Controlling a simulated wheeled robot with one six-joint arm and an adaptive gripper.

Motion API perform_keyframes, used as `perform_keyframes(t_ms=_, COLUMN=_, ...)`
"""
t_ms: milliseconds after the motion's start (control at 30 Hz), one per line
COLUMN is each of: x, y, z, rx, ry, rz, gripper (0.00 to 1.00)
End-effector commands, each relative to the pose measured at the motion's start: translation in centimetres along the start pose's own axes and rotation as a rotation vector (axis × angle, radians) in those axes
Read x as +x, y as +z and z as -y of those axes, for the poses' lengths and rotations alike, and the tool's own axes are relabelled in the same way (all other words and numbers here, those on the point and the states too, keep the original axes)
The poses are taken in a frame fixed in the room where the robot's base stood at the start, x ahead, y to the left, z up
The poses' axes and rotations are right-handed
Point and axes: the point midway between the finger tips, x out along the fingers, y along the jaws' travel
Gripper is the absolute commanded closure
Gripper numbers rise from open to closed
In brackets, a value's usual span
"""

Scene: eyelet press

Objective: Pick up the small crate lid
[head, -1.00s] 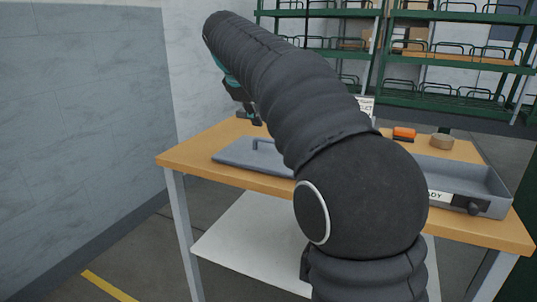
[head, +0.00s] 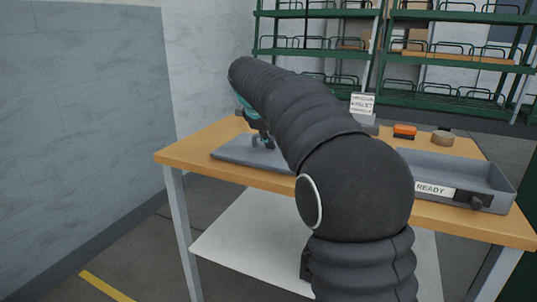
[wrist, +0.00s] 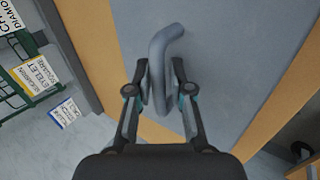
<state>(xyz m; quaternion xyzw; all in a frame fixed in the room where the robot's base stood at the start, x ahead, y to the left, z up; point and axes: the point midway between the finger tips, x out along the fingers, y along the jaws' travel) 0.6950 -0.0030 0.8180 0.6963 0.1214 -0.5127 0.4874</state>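The crate lid (head: 232,152) is a flat grey-blue panel lying on the wooden table at its left side. Its raised bar handle (wrist: 158,62) shows in the wrist view, where the lid's surface (wrist: 225,45) fills the middle. My gripper (wrist: 160,68) is over the lid with one finger on each side of the handle. Small gaps appear between the fingertips and the bar, so it looks open around it. In the head view my gripper (head: 262,142) is low over the lid, and my arm hides the lid's right part.
A grey tray marked READY (head: 488,176) stands at the table's right. An orange item (head: 404,131), a tan roll (head: 442,138) and a small sign (head: 362,103) are at the back. Green shelving (head: 440,70) is behind, and a wall is left.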

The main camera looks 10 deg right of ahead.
Motion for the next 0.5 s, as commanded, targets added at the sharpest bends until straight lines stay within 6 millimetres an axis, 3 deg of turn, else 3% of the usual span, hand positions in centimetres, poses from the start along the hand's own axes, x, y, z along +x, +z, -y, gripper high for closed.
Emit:
perform_keyframes(t_ms=200, x=0.19, y=0.02, z=-0.05, rx=0.001, ry=0.001, rz=-0.001, gripper=0.8)
perform_keyframes(t_ms=233, x=0.18, y=0.02, z=-0.05, rx=0.001, ry=0.001, rz=-0.001, gripper=0.82)
perform_keyframes(t_ms=300, x=0.18, y=0.02, z=-0.05, rx=0.001, ry=0.001, rz=-0.001, gripper=0.99)
perform_keyframes(t_ms=500, x=0.14, y=0.01, z=-0.06, rx=0.001, ry=0.002, rz=-0.001, gripper=1.0)
